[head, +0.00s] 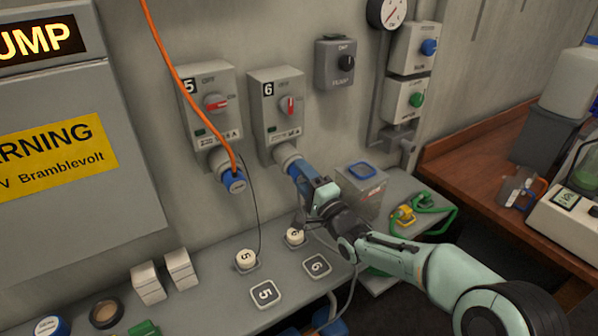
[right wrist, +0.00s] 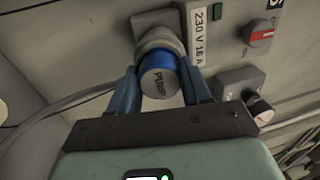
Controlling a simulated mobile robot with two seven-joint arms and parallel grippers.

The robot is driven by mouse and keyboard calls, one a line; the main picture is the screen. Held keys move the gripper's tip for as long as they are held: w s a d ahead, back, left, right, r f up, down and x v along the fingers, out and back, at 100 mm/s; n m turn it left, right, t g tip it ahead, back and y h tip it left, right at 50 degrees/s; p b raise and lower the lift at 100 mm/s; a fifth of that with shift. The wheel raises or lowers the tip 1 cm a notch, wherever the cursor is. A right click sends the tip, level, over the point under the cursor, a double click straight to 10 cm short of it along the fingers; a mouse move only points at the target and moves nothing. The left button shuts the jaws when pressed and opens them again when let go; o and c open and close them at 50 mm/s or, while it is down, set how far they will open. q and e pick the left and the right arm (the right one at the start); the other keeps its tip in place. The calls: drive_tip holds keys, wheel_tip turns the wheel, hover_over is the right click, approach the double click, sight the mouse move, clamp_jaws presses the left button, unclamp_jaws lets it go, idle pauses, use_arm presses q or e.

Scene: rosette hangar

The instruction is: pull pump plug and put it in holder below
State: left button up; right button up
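The pump plug is blue, with PUMP on its end face in the right wrist view (right wrist: 160,82). It is seated in the grey socket under switch box 6 (head: 277,105). My right gripper (head: 299,172) is at the plug, one blue finger on each side. In the right wrist view both fingers (right wrist: 161,88) appear to touch it. Below on the grey ledge is a round white piece marked 6 (head: 295,236), beside a square plate marked 6 (head: 317,265). I cannot tell which part is the holder. My left gripper is not in view.
Switch box 5 (head: 208,100) holds another blue plug (head: 234,182) with an orange cable, close on the left. A round white piece (head: 246,259) and plate (head: 265,293) marked 5 lie below it. A grey box (head: 362,188) and green-handled tool (head: 425,208) stand right of the gripper.

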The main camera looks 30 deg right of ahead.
clamp_jaws()
drive_tip(key=shift+s+f, duration=0.1)
drive_tip(key=shift+s+d+f+b, duration=0.15)
drive_tip(key=shift+s+b, duration=0.35)
drive_tip(key=shift+s, duration=0.45)
drive_tip(key=shift+s+f+b, duration=0.1)
drive_tip(key=shift+s+b, duration=0.45)
drive_tip(key=shift+s, duration=0.4)
drive_tip(key=shift+s+d+f+b, duration=0.15)
drive_tip(key=shift+s+b, duration=0.35)
drive_tip(key=shift+s, duration=0.45)
